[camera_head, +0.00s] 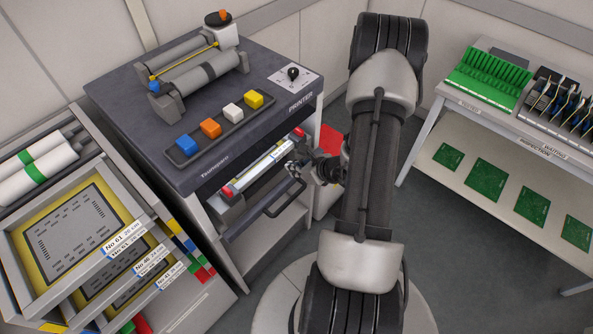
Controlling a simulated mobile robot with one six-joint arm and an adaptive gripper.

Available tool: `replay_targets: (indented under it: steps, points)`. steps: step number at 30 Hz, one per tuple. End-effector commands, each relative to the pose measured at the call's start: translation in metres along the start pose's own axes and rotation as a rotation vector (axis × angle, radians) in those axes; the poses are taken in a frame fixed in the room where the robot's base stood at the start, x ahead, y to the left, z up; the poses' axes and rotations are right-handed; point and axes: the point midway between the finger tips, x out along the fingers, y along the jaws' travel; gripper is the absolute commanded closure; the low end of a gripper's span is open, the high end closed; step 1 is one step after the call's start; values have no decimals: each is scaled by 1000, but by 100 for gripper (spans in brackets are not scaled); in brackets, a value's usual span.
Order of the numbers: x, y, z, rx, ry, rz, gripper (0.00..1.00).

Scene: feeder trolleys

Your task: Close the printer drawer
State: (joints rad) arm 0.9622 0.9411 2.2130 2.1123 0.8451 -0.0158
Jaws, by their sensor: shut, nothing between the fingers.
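The printer (130,105) is a dark cabinet on light legs at the centre left, with rollers and coloured buttons on top. Its drawer (232,208) is below the top, pulled out at the front. A white roll with red ends (262,165) lies in it. A dark bar handle (284,198) runs along the drawer front. My gripper (293,170) is shut and empty, by the right part of the drawer front, close to the handle. I cannot tell whether it touches the drawer. My arm rises to the right of it.
Stencil frames (75,240) with labels and white rolls (40,165) stand on a trolley at the left. A table (465,115) with green boards stands at the right, with more boards on its lower shelf. A red-topped box (330,140) is behind my gripper. Grey floor lies between.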

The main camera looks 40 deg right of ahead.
Motion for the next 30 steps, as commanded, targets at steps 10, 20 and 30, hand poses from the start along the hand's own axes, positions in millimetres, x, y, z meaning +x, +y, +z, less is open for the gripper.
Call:
replay_targets:
  steps: [10,20,30]
  points:
    - [47,1,-1,0,1,2,100]
    - [50,0,0,0,0,1,100]
    - [82,1,25,-5,-1,3,100]
